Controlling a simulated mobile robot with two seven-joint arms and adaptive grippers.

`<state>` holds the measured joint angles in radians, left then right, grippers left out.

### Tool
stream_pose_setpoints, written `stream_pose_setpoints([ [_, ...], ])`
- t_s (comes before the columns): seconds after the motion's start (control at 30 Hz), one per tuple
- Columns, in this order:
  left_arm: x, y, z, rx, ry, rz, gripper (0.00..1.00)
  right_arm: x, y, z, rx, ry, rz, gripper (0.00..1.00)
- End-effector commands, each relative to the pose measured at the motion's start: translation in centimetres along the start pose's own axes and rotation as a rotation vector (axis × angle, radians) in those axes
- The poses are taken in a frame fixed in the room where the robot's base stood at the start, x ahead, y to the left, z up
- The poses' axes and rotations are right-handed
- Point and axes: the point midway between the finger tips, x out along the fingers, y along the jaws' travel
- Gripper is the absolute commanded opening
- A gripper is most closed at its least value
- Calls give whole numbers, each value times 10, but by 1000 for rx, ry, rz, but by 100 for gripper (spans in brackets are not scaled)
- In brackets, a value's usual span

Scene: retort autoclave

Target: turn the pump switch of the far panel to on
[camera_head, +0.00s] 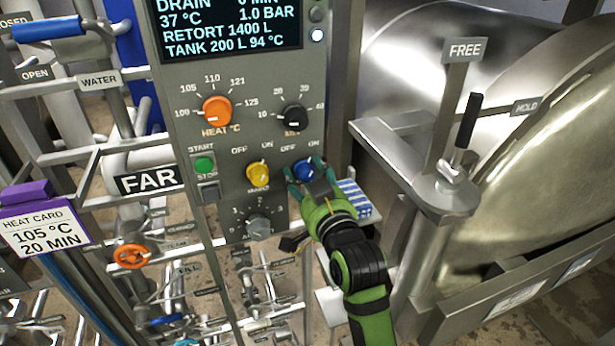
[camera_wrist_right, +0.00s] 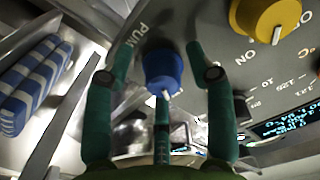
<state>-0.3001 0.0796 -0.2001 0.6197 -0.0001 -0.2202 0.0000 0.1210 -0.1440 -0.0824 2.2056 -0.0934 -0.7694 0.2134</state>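The pump switch is a blue knob (camera_head: 303,170) at the lower right of the far panel (camera_head: 235,75), under OFF and ON labels. In the right wrist view the blue knob (camera_wrist_right: 162,70) has a white mark at its lower edge; I cannot tell which label it points at. My right gripper (camera_head: 309,170) is at the panel with its fingers on either side of the knob. In the right wrist view the gripper (camera_wrist_right: 160,75) is open, with gaps between both fingers and the knob. My left gripper is not in view.
A yellow knob (camera_head: 257,173) sits left of the blue one, with a grey dial (camera_head: 259,227) below. Green START button (camera_head: 204,165) and orange heat knob (camera_head: 216,110) are nearby. A blue-and-white striped object (camera_head: 355,197) is beside the panel. A lever (camera_head: 467,122) stands right.

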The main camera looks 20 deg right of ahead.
Motion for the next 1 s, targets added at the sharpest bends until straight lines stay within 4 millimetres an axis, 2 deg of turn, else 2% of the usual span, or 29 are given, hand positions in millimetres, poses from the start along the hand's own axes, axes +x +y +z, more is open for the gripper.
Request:
stream_pose_setpoints([
  [0.17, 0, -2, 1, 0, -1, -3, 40, -6, 0, -1, -1, 4, 0, 56],
  [0.5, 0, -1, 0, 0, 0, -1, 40, -60, 0, 1, 0, -1, 0, 56],
  [0.6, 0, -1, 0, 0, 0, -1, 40, -70, 0, 0, 0, -1, 0, 56],
  [1.0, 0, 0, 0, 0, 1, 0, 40, -75, 0, 0, 0, 0, 0, 56],
])
